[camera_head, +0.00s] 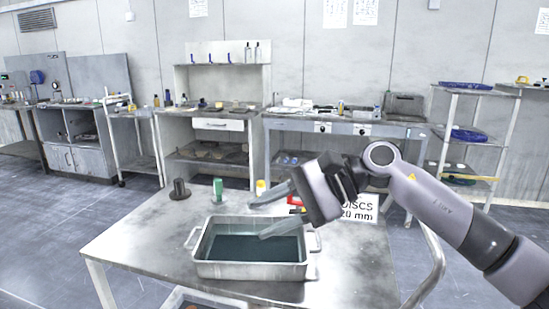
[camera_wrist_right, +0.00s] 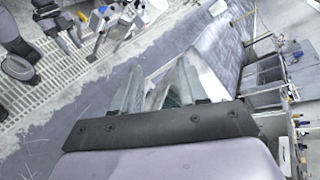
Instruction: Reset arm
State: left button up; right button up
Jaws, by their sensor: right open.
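My right gripper (camera_head: 263,214) comes in from the right in the head view, raised above a metal tray. Its two fingers are spread apart with nothing between them. In the right wrist view the open fingers (camera_wrist_right: 160,90) point away from the camera, with part of the table behind them. The tray (camera_head: 250,270) has side handles and a dark floor, and stands on the metal table (camera_head: 150,245). My left gripper does not show in the head view.
On the table behind the tray stand a dark cylinder (camera_head: 179,188), a green bottle (camera_head: 218,188) and a yellow-capped bottle (camera_head: 260,187). A "DISCS" sign (camera_head: 360,211) stands behind my right arm. The table's left part and right front are clear. Benches and shelves line the wall.

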notch_tip(320, 180, down, 3)
jog(key=s+a+m+y, duration=0.3)
jog(key=m+y, duration=0.2)
jog(key=m, duration=0.2)
jog(key=s+d+f+n+t+h, duration=0.1)
jog(key=d+f+n+t+h, duration=0.2)
jog(key=d+f+n+t, duration=0.5)
jog(key=d+f+n+t+h, duration=0.1)
jog(key=f+n+t+h, duration=0.4)
jog(key=n, duration=0.8)
jog(key=s+d+f+n+t+h, duration=0.1)
jog(key=d+f+n+t, duration=0.4)
jog(key=f+n, duration=0.4)
jog(key=s+d+f+m+g+h+p, duration=0.1)
jog(key=s+d+f+m+g+h, duration=0.2)
jog(key=s+d+f+m, duration=0.2)
jog(key=s+d+f+m+g+h+p, duration=0.1)
jog(key=s+d+f+m+g+h, duration=0.2)
jog(key=s+d+f+m, duration=0.2)
jog(key=s+f+m, duration=0.3)
jog(key=s, duration=0.4)
jog(key=shift+s+f+g+h, duration=0.15)
jog(key=shift+f+g+h, duration=0.15)
jog(key=shift+f+h, duration=0.1)
